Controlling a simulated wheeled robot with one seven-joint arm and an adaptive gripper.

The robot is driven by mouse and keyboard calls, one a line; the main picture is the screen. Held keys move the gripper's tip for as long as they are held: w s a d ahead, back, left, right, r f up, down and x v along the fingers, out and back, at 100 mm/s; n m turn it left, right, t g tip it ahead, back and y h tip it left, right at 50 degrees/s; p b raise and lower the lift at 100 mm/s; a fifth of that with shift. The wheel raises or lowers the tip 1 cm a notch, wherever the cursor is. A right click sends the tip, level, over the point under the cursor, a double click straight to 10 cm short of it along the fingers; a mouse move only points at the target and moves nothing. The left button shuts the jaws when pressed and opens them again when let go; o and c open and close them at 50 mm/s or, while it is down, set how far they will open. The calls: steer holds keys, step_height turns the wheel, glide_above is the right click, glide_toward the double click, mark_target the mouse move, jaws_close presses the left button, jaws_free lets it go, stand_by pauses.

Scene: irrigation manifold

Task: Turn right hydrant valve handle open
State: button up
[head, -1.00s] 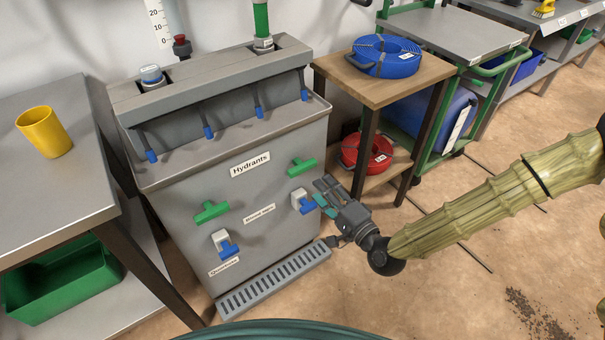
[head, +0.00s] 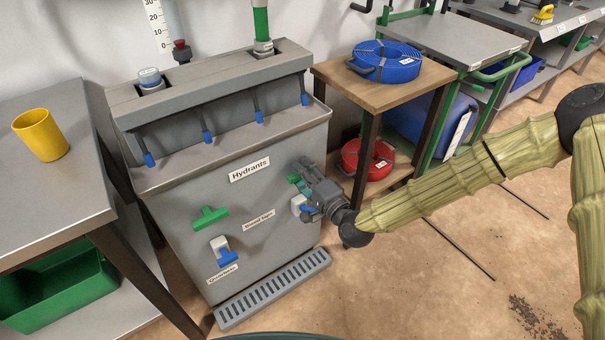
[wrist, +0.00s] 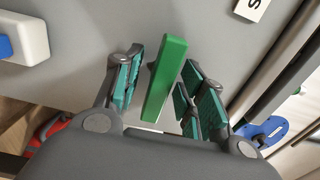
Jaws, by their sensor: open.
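The right green hydrant handle (head: 293,178) is on the front of the grey manifold cabinet (head: 185,240), below the "Hydrants" label, and is partly hidden by my gripper in the head view. My gripper (head: 304,176) is at this handle. In the wrist view the green handle (wrist: 165,78) is a long bar standing between the teal-padded fingers of my gripper (wrist: 163,85). The fingers are open, one on each side of the bar, with a gap visible on the left. Contact on the right side is hard to tell. The left green handle (head: 209,218) is apart from my gripper.
A white and blue tap (head: 298,205) sits just below my gripper, and another (head: 222,250) is at lower left. A drain grate (head: 272,290) juts out at the cabinet's foot. A wooden stand (head: 340,78) with hoses is at right.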

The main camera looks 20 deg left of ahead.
jaws_close()
steer(key=shift+n, duration=0.3)
steer(key=n+p, duration=0.1)
steer(key=n, duration=0.2)
steer(key=shift+n, duration=0.4)
steer(key=n+p, duration=0.1)
steer(key=n, duration=0.3)
steer(key=shift+p, duration=0.35)
steer(key=n+p, duration=0.1)
steer(key=n, duration=0.4)
steer(key=shift+n, duration=0.4)
steer(key=n, duration=0.4)
steer(key=shift+p, duration=0.4)
steer(key=shift+n, duration=0.3)
